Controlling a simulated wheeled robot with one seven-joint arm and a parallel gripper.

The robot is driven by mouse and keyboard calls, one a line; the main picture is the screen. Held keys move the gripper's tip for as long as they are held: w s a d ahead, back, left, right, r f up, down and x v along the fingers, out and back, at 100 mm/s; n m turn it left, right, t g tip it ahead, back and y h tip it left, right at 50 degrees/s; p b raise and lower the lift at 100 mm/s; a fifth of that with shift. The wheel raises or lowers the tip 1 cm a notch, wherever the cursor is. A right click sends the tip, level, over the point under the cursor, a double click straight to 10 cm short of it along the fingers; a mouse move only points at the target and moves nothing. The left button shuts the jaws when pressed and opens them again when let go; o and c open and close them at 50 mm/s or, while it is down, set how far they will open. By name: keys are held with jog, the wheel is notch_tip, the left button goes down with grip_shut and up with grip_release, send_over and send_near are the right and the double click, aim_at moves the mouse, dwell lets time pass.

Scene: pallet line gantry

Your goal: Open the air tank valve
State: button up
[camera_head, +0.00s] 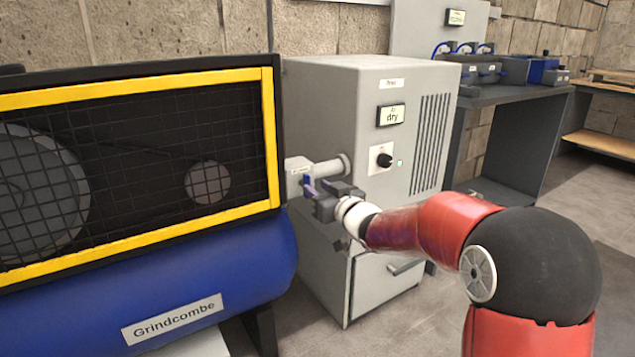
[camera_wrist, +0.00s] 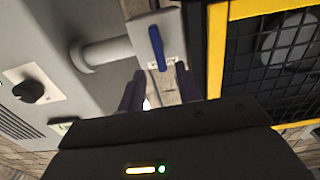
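The air tank (camera_head: 235,262) is the blue cylinder labelled Grindcombe at lower left in the head view. Its valve (camera_head: 297,167) looks like a pale block on a grey pipe, between the tank's mesh guard and a grey cabinet. In the wrist view the valve block (camera_wrist: 172,26) carries a blue lever (camera_wrist: 157,48), lying roughly lengthwise in the picture. My gripper (camera_head: 313,188) is at the valve, partly covering the lever. In the wrist view its two dark fingers (camera_wrist: 160,82) are apart, just below the lever's end, with nothing visible between them. Contact cannot be told.
The yellow-framed mesh guard (camera_head: 274,135) stands close left of my gripper. The grey cabinet (camera_head: 330,95), with a "dry" display (camera_head: 392,115) and black knob (camera_head: 384,160), stands close behind and right. A dark bench (camera_head: 515,95) is farther back. Floor shows at right.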

aim_at(309, 182)
jog(key=x, duration=0.7)
jog(key=shift+w+a, duration=0.25)
jog(key=shift+c, duration=0.4)
grip_shut()
